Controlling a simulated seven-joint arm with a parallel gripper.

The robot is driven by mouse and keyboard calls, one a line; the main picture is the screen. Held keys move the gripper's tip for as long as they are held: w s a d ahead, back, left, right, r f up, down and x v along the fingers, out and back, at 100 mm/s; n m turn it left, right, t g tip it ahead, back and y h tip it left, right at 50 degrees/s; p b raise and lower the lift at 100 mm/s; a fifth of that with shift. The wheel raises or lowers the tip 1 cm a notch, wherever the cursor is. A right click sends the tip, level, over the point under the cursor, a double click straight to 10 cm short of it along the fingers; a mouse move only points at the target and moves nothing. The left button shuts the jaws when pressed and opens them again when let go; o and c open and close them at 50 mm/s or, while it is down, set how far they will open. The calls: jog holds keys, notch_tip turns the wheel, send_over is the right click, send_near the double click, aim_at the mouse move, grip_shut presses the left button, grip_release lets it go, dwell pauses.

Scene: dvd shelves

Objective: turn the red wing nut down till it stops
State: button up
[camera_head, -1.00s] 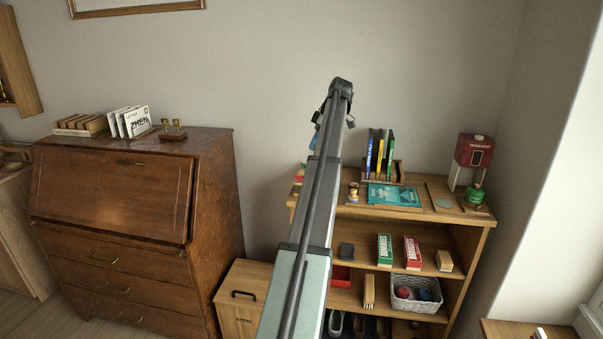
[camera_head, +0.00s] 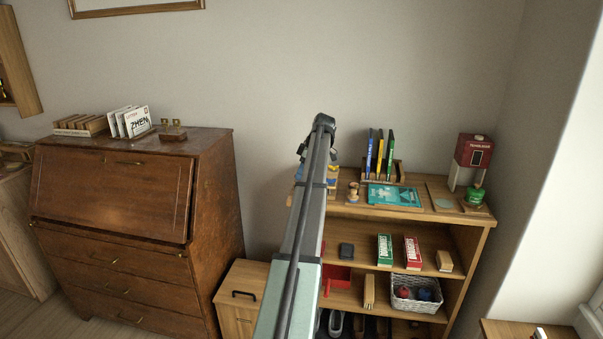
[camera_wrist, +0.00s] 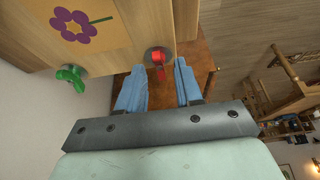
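The red wing nut (camera_wrist: 158,58) shows in the wrist view at the edge of a pale wooden board (camera_wrist: 140,22) bearing a sheet with a purple flower. A green wing nut (camera_wrist: 72,77) sits farther left on the same board. My gripper (camera_wrist: 159,68) is open, its two blue fingers apart and pointing at the red wing nut. The nut appears in the gap near the fingertips; I cannot tell whether either finger touches it. In the head view my arm covers most of this area, and the red wing nut cannot be made out.
In the head view, the shelf top (camera_head: 408,211) carries upright DVD cases (camera_head: 379,155), a teal case (camera_head: 394,195), a small wooden figure (camera_head: 353,192) and a red-and-white box (camera_head: 472,155) with a green item (camera_head: 476,195). A brown bureau (camera_head: 115,200) stands left. The wall is close behind.

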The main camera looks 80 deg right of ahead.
jog(key=shift+w+f, duration=0.1)
jog(key=shift+f, duration=0.1)
jog(key=shift+c, duration=0.5)
grip_shut()
